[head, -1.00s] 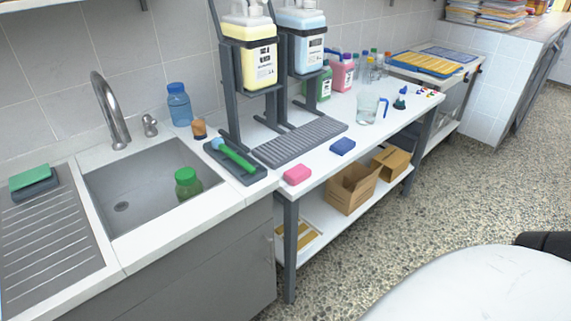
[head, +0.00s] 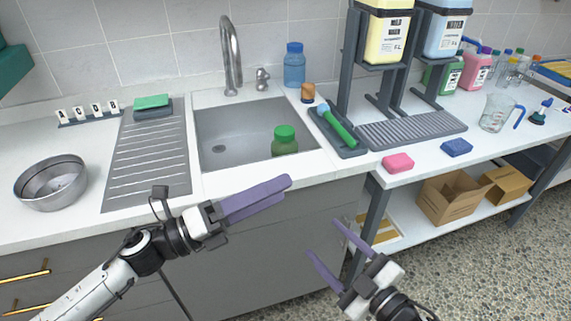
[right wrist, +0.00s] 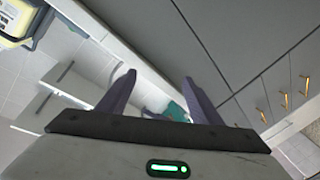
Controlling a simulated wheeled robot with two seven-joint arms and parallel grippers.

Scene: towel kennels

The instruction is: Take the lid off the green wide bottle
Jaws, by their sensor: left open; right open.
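The green wide bottle (head: 284,148) stands in the sink basin near its front right corner. Its green lid (head: 285,131) is on top. My left gripper (head: 288,183) is open and empty in front of the sink's front edge, a little below the bottle in the head view. My right gripper (head: 322,238) is open and empty, lower and further right, in front of the grey cabinet. Its two fingers also show spread in the right wrist view (right wrist: 157,95). Neither gripper touches the bottle.
The sink (head: 235,160) has a tall tap (head: 231,60) behind it. A tray (head: 352,149) holds a green brush (head: 338,126). A metal bowl (head: 50,184) sits at left.

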